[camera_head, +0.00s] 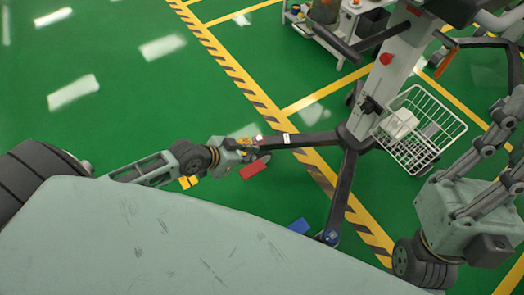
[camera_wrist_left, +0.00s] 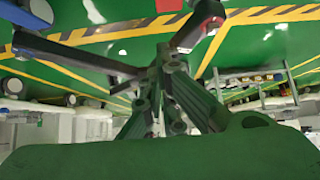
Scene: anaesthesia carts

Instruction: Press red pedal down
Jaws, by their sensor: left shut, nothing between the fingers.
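The red pedal (camera_head: 254,170) sits low by the floor, at the outer end of a dark base leg of the wheeled stand. My left gripper (camera_head: 243,153) reaches down from the left and is beside that leg end, just above the red pedal in the picture. Whether it touches the pedal I cannot tell. In the left wrist view my left gripper (camera_wrist_left: 168,52) is shut and empty, with the dark legs and a red patch beyond it. My right gripper (camera_head: 509,118) is partly seen at the right edge; its fingertips are not clear.
A blue pedal (camera_head: 299,226) is on another leg nearer to me. The stand's column (camera_head: 392,75) carries a white wire basket (camera_head: 424,130). A cart (camera_head: 330,30) stands at the back. The green floor (camera_head: 110,60) at the upper left is clear.

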